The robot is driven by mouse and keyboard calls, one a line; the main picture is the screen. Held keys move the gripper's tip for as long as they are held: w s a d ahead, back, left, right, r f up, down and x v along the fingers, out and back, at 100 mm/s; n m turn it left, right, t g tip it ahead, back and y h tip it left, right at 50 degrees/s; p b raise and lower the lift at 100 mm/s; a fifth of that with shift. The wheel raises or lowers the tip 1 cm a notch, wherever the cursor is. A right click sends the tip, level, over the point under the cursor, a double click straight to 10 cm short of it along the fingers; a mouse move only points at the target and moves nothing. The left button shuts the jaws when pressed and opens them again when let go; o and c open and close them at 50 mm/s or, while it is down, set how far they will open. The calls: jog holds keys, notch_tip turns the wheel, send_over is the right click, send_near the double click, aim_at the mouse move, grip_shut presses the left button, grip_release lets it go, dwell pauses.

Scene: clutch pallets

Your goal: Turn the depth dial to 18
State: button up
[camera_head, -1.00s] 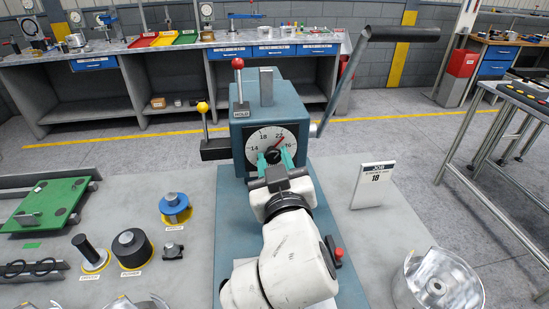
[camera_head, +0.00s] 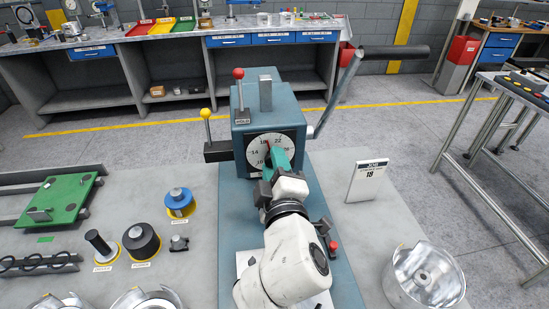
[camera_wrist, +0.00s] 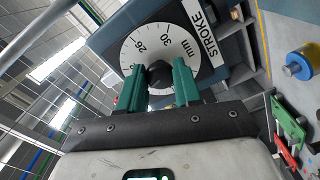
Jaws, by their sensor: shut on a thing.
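The round white dial (camera_head: 254,158) is on the front of a blue-grey machine (camera_head: 242,136). In the wrist view the dial face (camera_wrist: 145,45) reads 26, 30 and mm, with a STROKE label beside it. Its black centre knob (camera_wrist: 160,74) sits between the green fingers of my gripper (camera_wrist: 160,83), which is shut on it. In the head view my gripper (camera_head: 279,160) hides the knob and the dial's right side. A red pointer (camera_head: 267,145) shows near 18, on the side towards 22; its exact reading is unclear. A card (camera_head: 367,182) reads 18.
A red-knobbed lever (camera_head: 238,88) and yellow-knobbed lever (camera_head: 206,122) stand at the machine's left; a long crank handle (camera_head: 392,51) rises at right. Discs, cylinders and a green plate (camera_head: 60,198) lie left.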

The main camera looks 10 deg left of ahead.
jog(key=shift+n+p, duration=0.6)
jog(key=shift+n, duration=0.7)
jog(key=o, duration=1)
jog(key=shift+o, duration=0.2)
jog(key=b+v, duration=0.1)
jog(key=v, duration=1)
jog(key=shift+b, duration=0.4)
